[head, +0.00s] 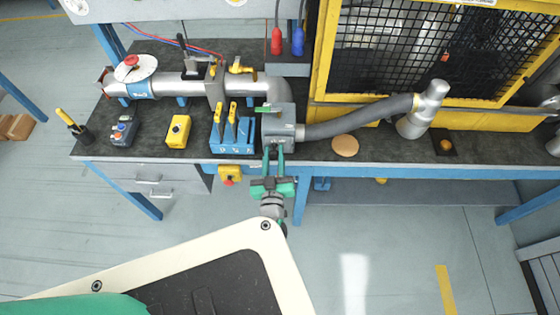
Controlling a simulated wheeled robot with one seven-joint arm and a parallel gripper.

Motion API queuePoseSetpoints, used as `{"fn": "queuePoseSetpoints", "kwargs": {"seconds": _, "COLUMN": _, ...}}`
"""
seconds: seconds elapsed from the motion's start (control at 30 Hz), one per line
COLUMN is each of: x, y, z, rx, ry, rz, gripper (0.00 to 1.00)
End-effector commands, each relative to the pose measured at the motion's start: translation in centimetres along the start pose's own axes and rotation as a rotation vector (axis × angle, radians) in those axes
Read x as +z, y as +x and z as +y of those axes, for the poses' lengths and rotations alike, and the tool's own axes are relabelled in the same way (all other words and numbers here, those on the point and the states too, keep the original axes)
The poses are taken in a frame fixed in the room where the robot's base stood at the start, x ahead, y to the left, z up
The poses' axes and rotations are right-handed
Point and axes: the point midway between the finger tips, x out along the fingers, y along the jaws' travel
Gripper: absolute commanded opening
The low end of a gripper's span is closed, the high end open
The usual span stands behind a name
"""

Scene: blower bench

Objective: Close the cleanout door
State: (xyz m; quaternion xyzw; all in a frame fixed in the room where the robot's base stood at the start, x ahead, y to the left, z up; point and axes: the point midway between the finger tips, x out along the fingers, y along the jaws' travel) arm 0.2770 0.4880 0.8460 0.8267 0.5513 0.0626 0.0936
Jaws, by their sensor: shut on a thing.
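A grey box (281,118) stands at the bench's front edge, between the silver pipe (180,84) and a grey flexible hose (355,118). The cleanout door seems to be on the box's near side. Its outline and how far it stands open are too small to tell. My green gripper (273,151) reaches up from below to the lower front of the box. Its two fingers are around something small there, which looks like part of the door. The fingers and the steep view hide the held part.
A blue block with yellow-handled tools (232,135) stands close left of the box. A yellow switch box with a red button (230,174) hangs below the bench edge. A yellow mesh enclosure (318,70) rises behind. A tan disc (345,146) lies right.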

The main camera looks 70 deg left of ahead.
Motion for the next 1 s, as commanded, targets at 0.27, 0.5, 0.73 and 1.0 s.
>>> {"fn": "queuePoseSetpoints", "kwargs": {"seconds": 0.27, "x": 0.26, "y": 0.35, "z": -0.07, "rx": 0.010, "ry": 0.003, "rz": -0.006, "gripper": 0.00}}
{"fn": "queuePoseSetpoints", "kwargs": {"seconds": 0.5, "x": 0.33, "y": 0.27, "z": 0.18, "rx": 0.014, "ry": 0.004, "rz": -0.008, "gripper": 0.00}}
{"fn": "queuePoseSetpoints", "kwargs": {"seconds": 0.73, "x": 0.32, "y": 0.24, "z": 0.38, "rx": 0.017, "ry": 0.004, "rz": -0.007, "gripper": 0.45}}
{"fn": "queuePoseSetpoints", "kwargs": {"seconds": 1.0, "x": 0.26, "y": 0.17, "z": 0.62, "rx": 0.021, "ry": 0.003, "rz": -0.006, "gripper": 0.45}}
